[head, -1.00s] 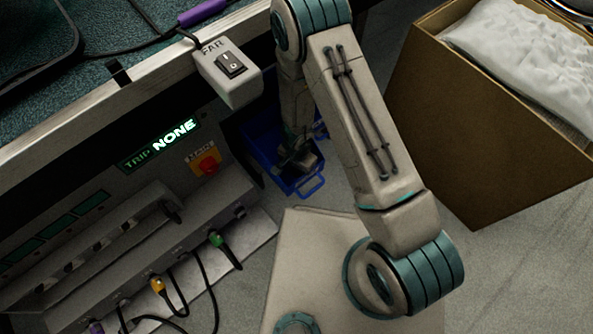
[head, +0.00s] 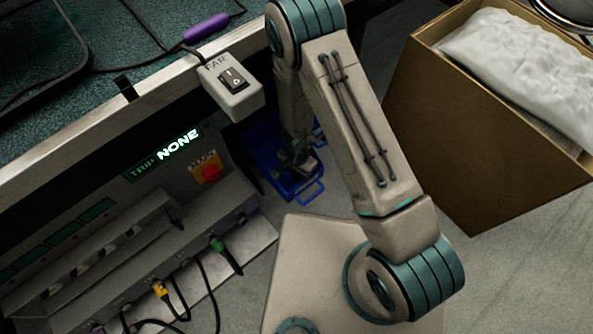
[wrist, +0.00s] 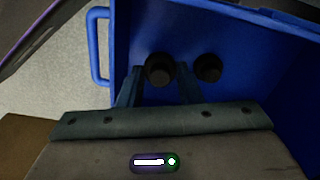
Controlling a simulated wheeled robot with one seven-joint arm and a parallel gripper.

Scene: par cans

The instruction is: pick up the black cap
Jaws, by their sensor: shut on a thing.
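A black cap (wrist: 160,69) sits between the two fingers of my gripper (wrist: 159,78) in the wrist view, and the gripper is shut on it. A second, similar black cap (wrist: 208,68) is just to the right, outside the fingers. Both are inside a blue crate (wrist: 245,40). In the head view the blue crate (head: 311,190) is on the floor, and my gripper (head: 297,163) reaches down into it. The caps cannot be made out in the head view, where my arm covers part of the crate.
A switch box (head: 234,88) hangs at the bench edge (head: 105,110) above. A cardboard box (head: 470,150) with a white bag (head: 510,50) stands on the right.

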